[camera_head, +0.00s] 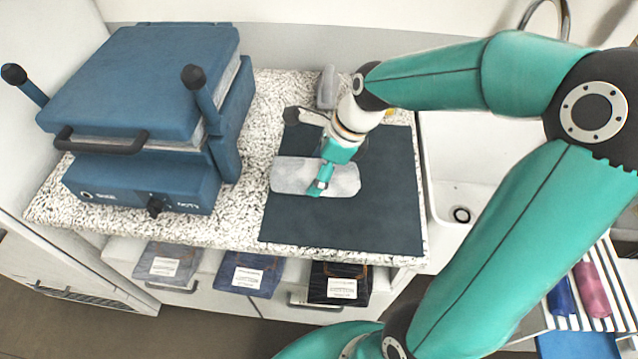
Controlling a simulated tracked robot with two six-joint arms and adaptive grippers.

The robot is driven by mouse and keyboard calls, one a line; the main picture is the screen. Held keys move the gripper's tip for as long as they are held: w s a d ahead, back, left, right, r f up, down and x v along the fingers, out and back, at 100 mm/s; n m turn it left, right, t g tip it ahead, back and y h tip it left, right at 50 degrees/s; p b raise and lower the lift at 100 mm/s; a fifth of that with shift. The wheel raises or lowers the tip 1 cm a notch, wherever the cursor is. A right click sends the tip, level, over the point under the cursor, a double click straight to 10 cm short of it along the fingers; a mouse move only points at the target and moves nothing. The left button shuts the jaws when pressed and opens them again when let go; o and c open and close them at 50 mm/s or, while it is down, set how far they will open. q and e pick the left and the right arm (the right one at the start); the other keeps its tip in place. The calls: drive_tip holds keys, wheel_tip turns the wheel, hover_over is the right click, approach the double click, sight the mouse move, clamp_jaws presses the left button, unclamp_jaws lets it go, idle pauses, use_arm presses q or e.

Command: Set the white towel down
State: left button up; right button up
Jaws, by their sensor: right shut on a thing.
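The white towel (289,175) looks like a pale, flat, folded strip over the dark mat (385,215) on the speckled counter. My right gripper (319,188), teal, comes down from above and is shut on the towel near its middle. The gripper hides part of the towel. I cannot tell whether the towel touches the mat or is held just above it. My left gripper is not in view.
A blue press machine (150,75) with dark handles stands on the counter at left. A white sink (465,190) is at right. A grey object (327,87) stands behind the mat. Labelled fabric packs (250,275) hang below the counter's front edge. The mat's front is clear.

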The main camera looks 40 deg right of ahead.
drive_tip(key=shift+f, duration=2.4)
drive_tip(key=shift+b, duration=0.3)
drive_tip(key=shift+f, duration=0.2)
drive_tip(key=o, duration=1.1)
drive_tip(key=shift+c, duration=0.2)
drive_tip(key=shift+r, duration=0.1)
drive_tip(key=shift+r, duration=0.1)
drive_tip(key=shift+d+r, duration=0.1)
drive_tip(key=shift+r, duration=0.1)
drive_tip(key=p+v, duration=0.1)
drive_tip(key=v, duration=1)
drive_tip(key=shift+s+r, duration=0.2)
drive_tip(key=shift+r, duration=0.05)
drive_tip(key=shift+r, duration=0.1)
